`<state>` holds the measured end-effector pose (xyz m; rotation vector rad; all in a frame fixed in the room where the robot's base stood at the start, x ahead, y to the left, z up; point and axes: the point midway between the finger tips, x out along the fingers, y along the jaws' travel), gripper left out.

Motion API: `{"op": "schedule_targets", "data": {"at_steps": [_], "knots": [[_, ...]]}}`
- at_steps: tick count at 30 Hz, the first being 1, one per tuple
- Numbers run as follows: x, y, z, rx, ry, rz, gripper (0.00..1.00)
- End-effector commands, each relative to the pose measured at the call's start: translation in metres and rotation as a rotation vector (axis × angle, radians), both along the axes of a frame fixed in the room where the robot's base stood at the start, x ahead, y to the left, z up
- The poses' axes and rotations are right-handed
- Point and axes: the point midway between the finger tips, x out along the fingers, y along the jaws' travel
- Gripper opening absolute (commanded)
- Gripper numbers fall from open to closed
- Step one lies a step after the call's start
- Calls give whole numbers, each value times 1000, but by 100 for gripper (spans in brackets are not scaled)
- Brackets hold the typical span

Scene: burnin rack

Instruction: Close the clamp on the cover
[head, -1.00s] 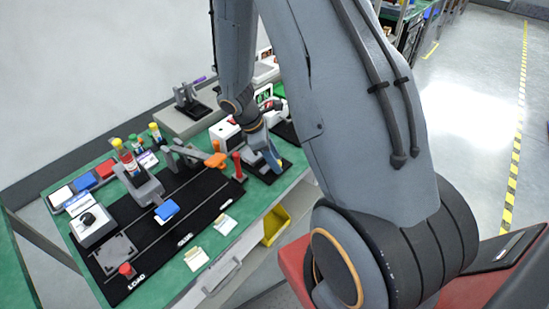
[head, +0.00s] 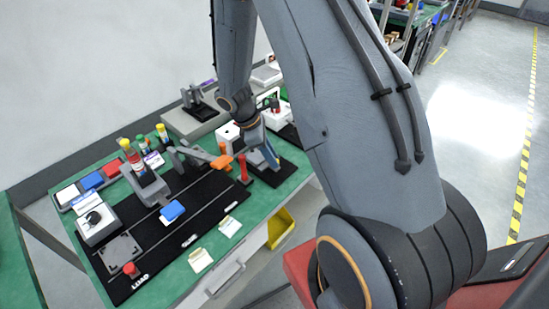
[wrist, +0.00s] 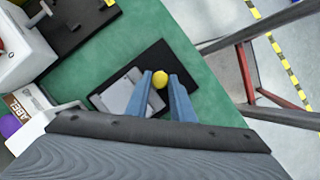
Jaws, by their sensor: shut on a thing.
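My gripper (wrist: 160,80) points down over a black base (wrist: 184,72) on the green bench. Its two blue fingers are closed around a round yellow knob (wrist: 160,79), which looks like the clamp's handle end. A light grey plate (wrist: 117,95), perhaps the cover, lies on the black base to the left of the fingers. In the head view my gripper (head: 266,158) is at the bench's right part, over the same black base (head: 284,172). The clamp's arm and the contact between clamp and cover are hidden, so I cannot tell the clamp's angle.
A red post (head: 243,170) and an orange-tipped lever (head: 221,161) stand just left of my gripper. A long black fixture mat (head: 150,262) carries a blue block (head: 172,210). A yellow bin (head: 280,230) hangs below the bench edge.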

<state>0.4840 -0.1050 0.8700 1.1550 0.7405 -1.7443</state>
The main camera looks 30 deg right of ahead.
Motion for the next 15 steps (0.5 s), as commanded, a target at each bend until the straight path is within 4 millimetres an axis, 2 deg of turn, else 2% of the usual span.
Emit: {"op": "schedule_targets", "data": {"at_steps": [2,3,6,15], "knots": [[6,1,1,3,-14,4,0],[6,1,1,3,-15,4,26],[6,1,1,3,-14,4,40],[4,1,2,2,-10,3,40]]}}
